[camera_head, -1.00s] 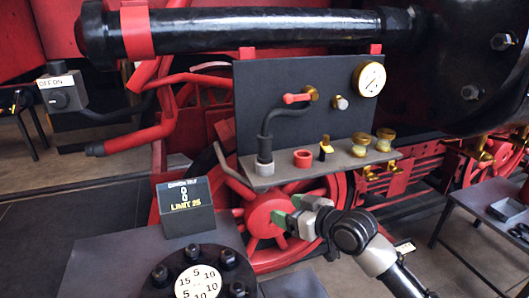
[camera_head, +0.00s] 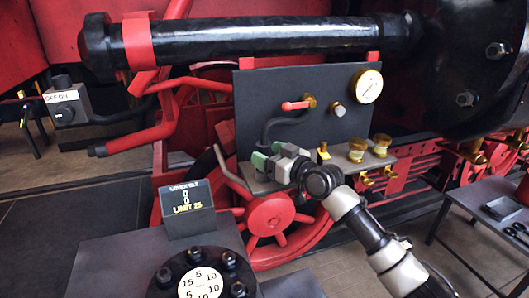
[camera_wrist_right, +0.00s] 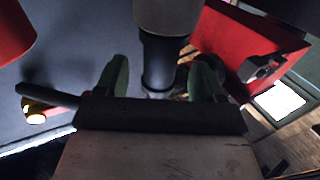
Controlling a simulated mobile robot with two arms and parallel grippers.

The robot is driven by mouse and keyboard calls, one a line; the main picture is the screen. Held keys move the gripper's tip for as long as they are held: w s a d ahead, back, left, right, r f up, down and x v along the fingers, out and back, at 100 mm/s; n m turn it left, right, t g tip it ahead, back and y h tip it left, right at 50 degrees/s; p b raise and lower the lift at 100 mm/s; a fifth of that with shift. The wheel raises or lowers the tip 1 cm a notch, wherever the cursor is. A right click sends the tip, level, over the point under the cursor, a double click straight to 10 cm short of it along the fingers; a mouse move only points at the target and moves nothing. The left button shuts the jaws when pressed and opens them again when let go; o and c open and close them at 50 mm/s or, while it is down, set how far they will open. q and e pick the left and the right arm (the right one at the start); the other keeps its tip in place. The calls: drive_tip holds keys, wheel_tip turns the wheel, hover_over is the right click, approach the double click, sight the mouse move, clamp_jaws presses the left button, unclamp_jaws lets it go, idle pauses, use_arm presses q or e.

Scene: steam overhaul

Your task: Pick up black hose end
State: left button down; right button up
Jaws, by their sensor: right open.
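The black hose (camera_head: 284,122) curves from a brass fitting on the dark upright panel. Its lower end is hidden behind my right gripper in the head view. My right gripper (camera_head: 266,154) is at the shelf below the panel, where the hose end stands. In the right wrist view its two green fingers (camera_wrist_right: 160,76) are apart. A dark upright cylinder with a wider grey part, seemingly the hose end (camera_wrist_right: 158,60), shows between them. I cannot tell whether the fingers touch it. My left gripper is not in view.
The panel (camera_head: 250,95) carries a red-handled valve (camera_head: 296,105) and a gauge (camera_head: 368,86). A yellow-topped part (camera_head: 323,152) and two brass caps (camera_head: 357,149) stand on the shelf right of my gripper. A display box (camera_head: 186,208) stands at the lower left.

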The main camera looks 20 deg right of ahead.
drive_tip(key=shift+x, duration=1.1)
drive_tip(key=shift+d+f, duration=0.1)
drive_tip(key=shift+s, duration=0.1)
drive_tip(key=shift+c, duration=1.1)
drive_tip(key=c, duration=0.9)
